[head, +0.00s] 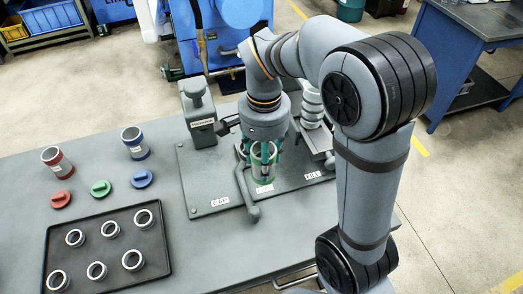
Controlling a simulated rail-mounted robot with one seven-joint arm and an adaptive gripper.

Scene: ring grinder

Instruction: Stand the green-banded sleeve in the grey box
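The green-banded sleeve (264,178) is upright over the grey base plate, with its green band near the bottom. My gripper (262,160) points down, with its green fingers at the sleeve's sides. Whether they press on it, and whether the sleeve touches the plate, I cannot tell. A grey box-like housing (200,126) with a label and a rounded knob on top stands at the plate's back left, left of my gripper. Its inside does not show, and I cannot tell if it is the task's grey box.
The base plate (205,180) carries a lever (244,190) close by the sleeve and a coiled grey part (311,103) behind my arm. Red (57,161) and blue (135,143) sleeves, coloured caps (101,188) and a black tray (162,262) of rings lie left.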

